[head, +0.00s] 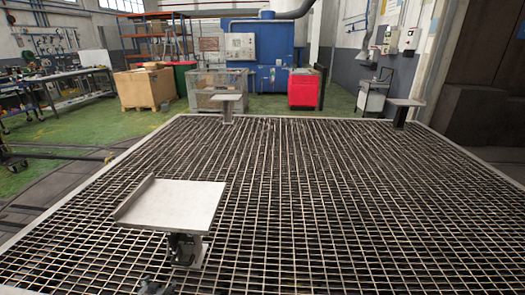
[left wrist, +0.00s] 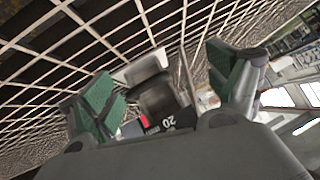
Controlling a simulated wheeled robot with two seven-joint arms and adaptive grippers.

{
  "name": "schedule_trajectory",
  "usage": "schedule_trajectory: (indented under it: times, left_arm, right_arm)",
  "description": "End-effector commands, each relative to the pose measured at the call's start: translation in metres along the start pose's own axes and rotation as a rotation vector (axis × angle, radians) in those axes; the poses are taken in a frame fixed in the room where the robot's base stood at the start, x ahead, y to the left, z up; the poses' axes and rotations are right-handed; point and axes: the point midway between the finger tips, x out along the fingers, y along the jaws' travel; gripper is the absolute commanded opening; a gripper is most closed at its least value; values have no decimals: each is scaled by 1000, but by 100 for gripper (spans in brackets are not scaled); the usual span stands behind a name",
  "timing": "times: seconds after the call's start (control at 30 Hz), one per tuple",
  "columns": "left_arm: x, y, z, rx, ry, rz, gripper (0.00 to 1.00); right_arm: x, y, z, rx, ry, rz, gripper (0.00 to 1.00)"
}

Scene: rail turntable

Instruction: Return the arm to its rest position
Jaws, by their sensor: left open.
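My left gripper (left wrist: 160,70) shows in the left wrist view with its green-padded fingers spread wide apart. No object is held between the pads. A dark rounded part and a pale piece show between the fingers, and I cannot tell what they are. In the head view only a small dark tip of my left gripper (head: 155,288) shows at the bottom edge, just below the near stand. My right gripper is not in view.
A large metal grating (head: 330,210) fills the foreground. A stand with a tilted pale plate (head: 175,204) rises from its left front. Two smaller plate stands, one at the back (head: 226,98) and one at the back right (head: 404,102), stand on it. Its middle and right are clear.

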Motion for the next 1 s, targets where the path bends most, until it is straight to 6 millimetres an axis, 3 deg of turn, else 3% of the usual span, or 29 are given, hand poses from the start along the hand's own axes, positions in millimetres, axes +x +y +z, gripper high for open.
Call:
schedule_trajectory:
  times: [0.27, 0.47, 0.73, 1.0]
  left_arm:
    - [-14, 25, 16, 38, -183, 24, 89]
    - [-35, 55, 36, 64, -320, 64, 89]
    - [-78, 113, 69, 75, -473, 147, 89]
    - [-123, 179, 98, 56, -517, 243, 89]
  right_arm:
    - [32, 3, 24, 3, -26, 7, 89]
    - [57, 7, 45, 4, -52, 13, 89]
    - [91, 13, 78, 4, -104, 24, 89]
    - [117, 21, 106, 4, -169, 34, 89]
